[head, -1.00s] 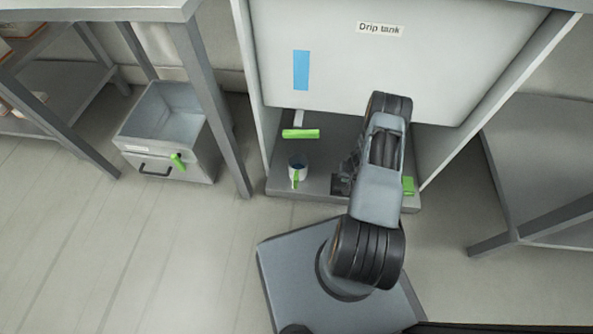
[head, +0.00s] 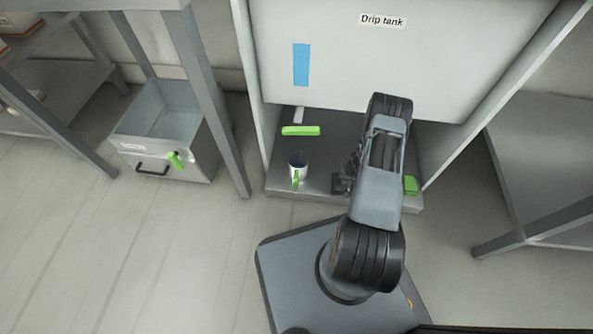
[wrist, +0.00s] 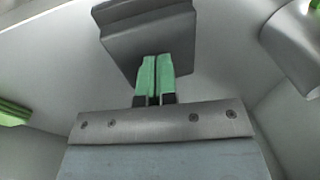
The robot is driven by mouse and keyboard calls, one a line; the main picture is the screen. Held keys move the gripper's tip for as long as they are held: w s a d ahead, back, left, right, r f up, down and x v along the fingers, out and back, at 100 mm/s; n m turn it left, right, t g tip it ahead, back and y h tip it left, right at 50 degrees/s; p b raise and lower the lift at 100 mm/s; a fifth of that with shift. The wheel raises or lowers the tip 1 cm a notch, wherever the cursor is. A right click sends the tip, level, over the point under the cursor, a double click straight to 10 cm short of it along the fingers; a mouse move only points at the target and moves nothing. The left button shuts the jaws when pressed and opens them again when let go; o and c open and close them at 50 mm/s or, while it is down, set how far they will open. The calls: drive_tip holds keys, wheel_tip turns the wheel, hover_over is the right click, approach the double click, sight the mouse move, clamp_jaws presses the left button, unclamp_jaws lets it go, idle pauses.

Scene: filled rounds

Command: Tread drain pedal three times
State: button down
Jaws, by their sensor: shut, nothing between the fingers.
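The drip tank (head: 400,70) fills the top of the head view, with a blue strip on its front. Below it, a green pad (head: 410,186) shows at the right, partly behind my arm; a green bar (head: 301,131) on a pale stem is at the left. I cannot tell for sure which is the drain pedal. My gripper (wrist: 154,80) is shut and empty, its green fingertips together at a dark grey block (wrist: 148,38) in the wrist view. Whether they touch it is unclear. In the head view my arm hides most of that spot.
A mug (head: 298,168) with a green handle stands left of my gripper on the low grey base (head: 318,188). A grey bin (head: 150,125) with a green lever stands further left, by a table leg (head: 207,105). A grey shelf (head: 545,160) is at the right.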

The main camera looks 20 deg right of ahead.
drive_tip(key=shift+f+b, duration=0.9)
drive_tip(key=shift+r, duration=0.1)
drive_tip(key=shift+r+p, duration=2.2)
drive_tip(key=shift+r, duration=1.55)
drive_tip(key=shift+w+d+r, duration=0.15)
drive_tip(key=shift+w+r, duration=0.2)
drive_tip(key=shift+r, duration=0.1)
drive_tip(key=shift+s+f+g+y+b, duration=0.15)
drive_tip(key=shift+f+g+y+b, duration=0.25)
drive_tip(key=shift+f+b, duration=0.7)
drive_tip(key=shift+s+f+g+y+b, duration=0.1)
drive_tip(key=shift+f+g+y+b, duration=0.1)
drive_tip(key=shift+f+g+b, duration=0.65)
